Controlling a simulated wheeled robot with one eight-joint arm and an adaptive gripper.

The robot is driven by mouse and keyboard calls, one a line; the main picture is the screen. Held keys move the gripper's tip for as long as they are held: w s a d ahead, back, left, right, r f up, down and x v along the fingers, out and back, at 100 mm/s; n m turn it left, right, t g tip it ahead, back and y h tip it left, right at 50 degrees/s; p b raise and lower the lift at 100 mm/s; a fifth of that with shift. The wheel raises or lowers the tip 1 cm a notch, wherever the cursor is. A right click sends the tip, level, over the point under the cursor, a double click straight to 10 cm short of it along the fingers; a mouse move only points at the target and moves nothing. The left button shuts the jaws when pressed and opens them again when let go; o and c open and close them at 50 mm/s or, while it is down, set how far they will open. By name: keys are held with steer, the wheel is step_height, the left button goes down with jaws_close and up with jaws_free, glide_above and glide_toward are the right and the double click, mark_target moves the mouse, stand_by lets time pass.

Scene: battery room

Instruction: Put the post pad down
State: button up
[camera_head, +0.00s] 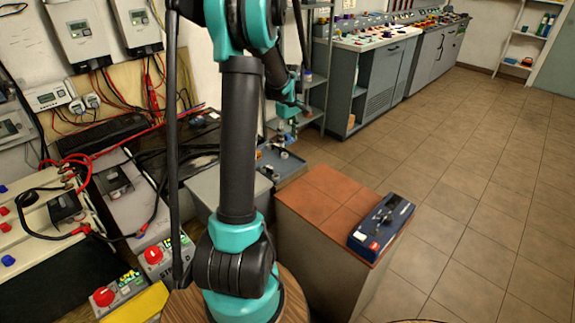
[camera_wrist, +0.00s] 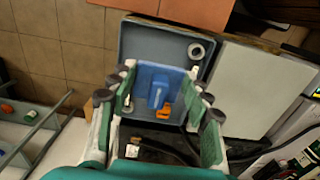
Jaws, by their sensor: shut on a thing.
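My gripper (camera_wrist: 160,78) hangs over a grey tray (camera_wrist: 133,43) in the wrist view, its fingers spread to either side of a blue pad-like piece (camera_wrist: 148,73). This blue piece, with a raised darker blue block in its middle, spans between the fingertips and looks like the post pad. Whether it touches the tray floor I cannot tell. In the head view my gripper (camera_head: 288,108) is small and partly hidden behind my arm, above the tray (camera_head: 293,169). The held piece is not clear there.
Cables and equipment crowd the left. The tiled floor (camera_head: 470,170) at right is clear.

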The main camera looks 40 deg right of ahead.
mark_target(288, 170)
step_height(288, 170, down, 13)
steer(key=shift+f, duration=0.1)
stand_by(0.4)
steer(key=o, duration=1.4)
steer(key=shift+f, duration=0.1)
steer(key=shift+o, duration=0.2)
step_height(288, 170, up, 12)
steer(key=shift+a+r, duration=0.1)
steer(key=shift+r, duration=0.05)
